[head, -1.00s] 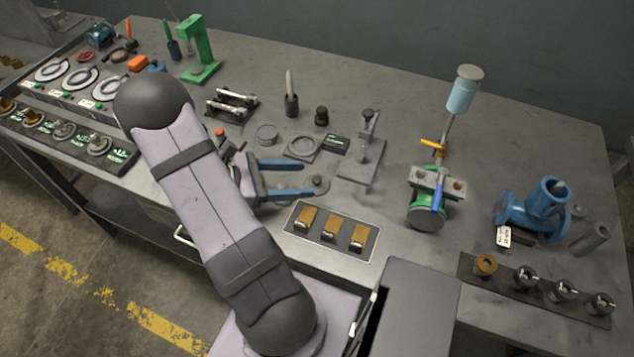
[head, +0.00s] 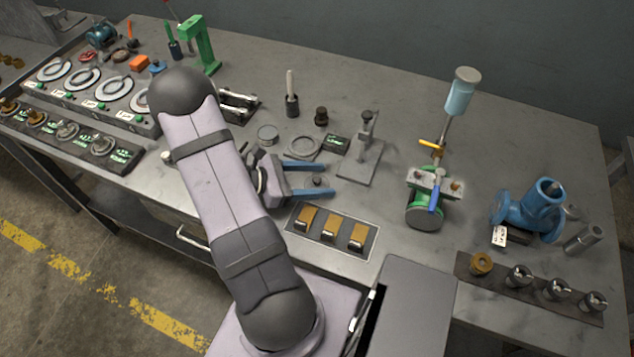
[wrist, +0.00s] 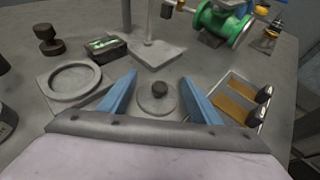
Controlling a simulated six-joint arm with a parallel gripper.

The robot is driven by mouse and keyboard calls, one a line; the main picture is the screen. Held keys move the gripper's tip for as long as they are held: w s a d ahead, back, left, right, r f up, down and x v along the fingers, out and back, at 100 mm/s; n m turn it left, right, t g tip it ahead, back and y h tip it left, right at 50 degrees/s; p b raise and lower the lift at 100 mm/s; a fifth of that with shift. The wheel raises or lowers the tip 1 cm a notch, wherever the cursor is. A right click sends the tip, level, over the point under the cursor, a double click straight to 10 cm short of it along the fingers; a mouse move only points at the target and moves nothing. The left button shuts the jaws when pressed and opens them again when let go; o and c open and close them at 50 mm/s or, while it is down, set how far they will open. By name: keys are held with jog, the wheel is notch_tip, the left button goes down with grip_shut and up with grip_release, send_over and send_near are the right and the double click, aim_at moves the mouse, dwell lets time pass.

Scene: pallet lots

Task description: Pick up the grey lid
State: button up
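The grey lid (wrist: 157,104) is a flat round disc with a dark knob (wrist: 160,88) on top, lying on the bench. In the head view the lid (head: 317,184) is small and partly hidden by my gripper's blue fingers. My gripper (wrist: 159,77) is open, with one finger on each side of the lid and clear space between each finger and the knob. In the head view my gripper (head: 330,180) reaches in from the left, low over the bench. Its height above the lid is hard to tell.
A square plate with a ring (wrist: 75,80) lies left of the lid. A small dark box with a green display (head: 337,143) and a grey stand (head: 360,162) are behind. A tray with brass-coloured blocks (head: 330,232) lies close in front. Bare bench lies toward the green valve (head: 424,211).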

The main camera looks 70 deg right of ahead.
aim_at(317, 179)
jog(key=shift+a, duration=0.1)
grip_shut()
jog(key=shift+f, duration=0.1)
jog(key=shift+r, duration=0.2)
jog(key=shift+r+b, duration=0.5)
jog(key=shift+r, duration=4.35)
